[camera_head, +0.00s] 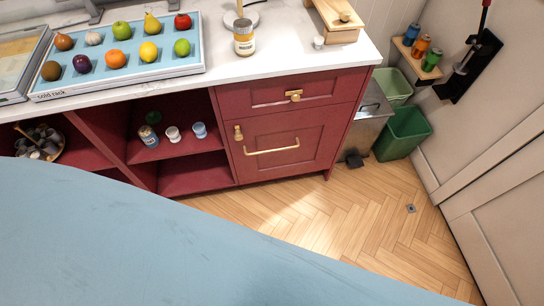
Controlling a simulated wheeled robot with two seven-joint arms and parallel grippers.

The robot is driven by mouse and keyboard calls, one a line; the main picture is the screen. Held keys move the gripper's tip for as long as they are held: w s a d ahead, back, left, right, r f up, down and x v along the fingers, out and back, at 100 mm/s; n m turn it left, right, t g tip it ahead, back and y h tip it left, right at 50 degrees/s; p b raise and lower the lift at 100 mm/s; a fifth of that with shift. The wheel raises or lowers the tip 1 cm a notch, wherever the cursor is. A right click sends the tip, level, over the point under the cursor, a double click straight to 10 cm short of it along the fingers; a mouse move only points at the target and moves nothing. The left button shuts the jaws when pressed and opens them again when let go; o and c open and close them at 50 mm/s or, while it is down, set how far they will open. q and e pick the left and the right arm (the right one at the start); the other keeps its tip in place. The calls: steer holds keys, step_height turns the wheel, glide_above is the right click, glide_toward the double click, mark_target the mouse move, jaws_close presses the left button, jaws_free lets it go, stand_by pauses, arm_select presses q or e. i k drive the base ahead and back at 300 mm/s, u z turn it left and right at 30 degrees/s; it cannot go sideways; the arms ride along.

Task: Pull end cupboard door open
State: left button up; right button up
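The end cupboard door (285,165) is a red panelled door at the right end of the red cabinet row. It looks shut, flush with its frame. A long brass bar handle (271,149) runs across its upper part. A small brass latch or knob (238,133) sits at its upper left. Neither of my grippers shows in the head view, so nothing is seen touching the door or handle.
Above the door is a shut red drawer (325,88). Open shelves (190,175) with small cups lie left. A metal bin (371,112) and green bin (402,135) stand right. Wooden floor (340,215) in front is clear. A large pale blue surface fills the lower left.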

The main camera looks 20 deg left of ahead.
mark_target(273, 145)
steer(key=z, duration=1.1)
steer(key=k, duration=0.1)
steer(key=u, duration=2)
steer(key=i, duration=0.65)
steer(key=u, duration=0.1)
